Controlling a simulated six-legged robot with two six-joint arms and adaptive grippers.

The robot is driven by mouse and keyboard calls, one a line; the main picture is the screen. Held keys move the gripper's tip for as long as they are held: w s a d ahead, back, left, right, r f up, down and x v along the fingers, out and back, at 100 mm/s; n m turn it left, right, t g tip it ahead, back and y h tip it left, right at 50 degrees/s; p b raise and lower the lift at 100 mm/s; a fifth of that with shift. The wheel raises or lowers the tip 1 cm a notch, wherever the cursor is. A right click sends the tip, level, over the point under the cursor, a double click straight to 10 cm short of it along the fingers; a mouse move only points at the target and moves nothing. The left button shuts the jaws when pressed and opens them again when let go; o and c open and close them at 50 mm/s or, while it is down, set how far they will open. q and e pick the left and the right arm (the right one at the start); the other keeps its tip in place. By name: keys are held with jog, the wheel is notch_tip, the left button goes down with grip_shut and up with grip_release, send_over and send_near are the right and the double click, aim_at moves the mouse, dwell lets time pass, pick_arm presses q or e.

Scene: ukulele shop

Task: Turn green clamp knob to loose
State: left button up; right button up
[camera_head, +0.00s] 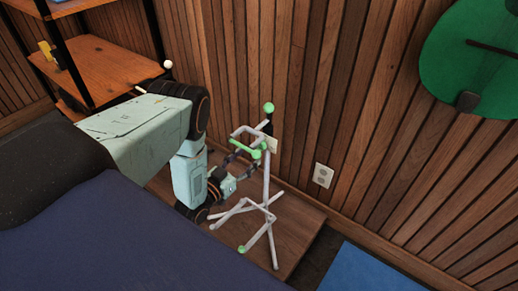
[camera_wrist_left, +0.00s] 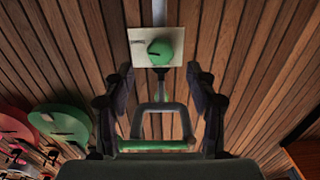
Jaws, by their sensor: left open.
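The green clamp knob (camera_wrist_left: 160,51) is round and sits in front of a cream label plate (camera_wrist_left: 138,57) in the left wrist view. In the head view the knob (camera_head: 256,154) is on the upright of a pale stand (camera_head: 266,187). My left gripper (camera_head: 245,161) is open beside the stand, its fingers pointing toward the knob. In the left wrist view its two dark fingers (camera_wrist_left: 160,82) stand apart, with the knob centred beyond the gap and nothing between them at the tips. The label's writing is too small to read. My right gripper is not in view.
The stand has a grey yoke with a green bar (camera_wrist_left: 157,145) near my fingers and a green ball (camera_head: 268,107) on top. A wooden slat wall (camera_head: 300,110) is close behind. Shelves (camera_head: 105,65) are at left, a green ukulele (camera_head: 470,55) at upper right.

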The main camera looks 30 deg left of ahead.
aim_at(258, 148)
pick_arm(q)
jog(key=w+b, duration=0.1)
jog(key=w, duration=0.5)
jog(key=shift+w+d+f+b, duration=0.1)
jog(key=shift+w+d+b, duration=0.05)
jog(key=shift+b, duration=0.25)
jog(key=c, duration=1.1)
jog(key=shift+c, duration=0.2)
